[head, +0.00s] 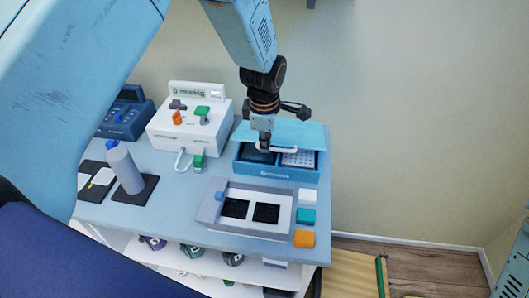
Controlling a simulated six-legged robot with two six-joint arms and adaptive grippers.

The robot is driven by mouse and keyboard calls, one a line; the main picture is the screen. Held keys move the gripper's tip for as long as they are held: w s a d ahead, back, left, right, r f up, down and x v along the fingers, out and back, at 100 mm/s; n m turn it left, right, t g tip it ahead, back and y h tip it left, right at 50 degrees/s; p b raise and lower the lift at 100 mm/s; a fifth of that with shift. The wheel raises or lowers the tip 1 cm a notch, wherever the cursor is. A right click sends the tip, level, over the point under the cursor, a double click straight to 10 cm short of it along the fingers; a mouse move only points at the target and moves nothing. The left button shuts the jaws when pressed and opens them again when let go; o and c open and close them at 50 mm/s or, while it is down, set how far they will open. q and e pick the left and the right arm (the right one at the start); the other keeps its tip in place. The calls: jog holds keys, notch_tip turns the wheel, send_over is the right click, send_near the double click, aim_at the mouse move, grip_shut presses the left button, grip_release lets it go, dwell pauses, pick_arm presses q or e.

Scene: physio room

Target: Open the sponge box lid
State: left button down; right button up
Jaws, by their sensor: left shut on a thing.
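The sponge box (262,172) is a teal box on the right part of the table, with a dark compartment at left and a white dotted one at right. Its light teal lid (303,134) is raised along the back edge, so the inside shows. A white handle (290,149) lies at the lid's front edge. My left gripper (265,146) reaches down from above and is shut on the lid handle; its fingers partly hide the handle and lid. My right gripper is not in view.
A grey tray (211,205) with two black pads stands in front of the box. White, teal and orange blocks (304,239) line the table's right edge. A white device (189,137), a grey bottle (124,167) and a dark blue device (126,112) stand left.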

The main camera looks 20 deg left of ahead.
pick_arm(q)
jog(key=w+r+p, duration=0.2)
jog(key=w+r, duration=0.2)
jog(key=r, duration=0.2)
jog(key=shift+a+r, duration=0.3)
jog(key=shift+a, duration=0.05)
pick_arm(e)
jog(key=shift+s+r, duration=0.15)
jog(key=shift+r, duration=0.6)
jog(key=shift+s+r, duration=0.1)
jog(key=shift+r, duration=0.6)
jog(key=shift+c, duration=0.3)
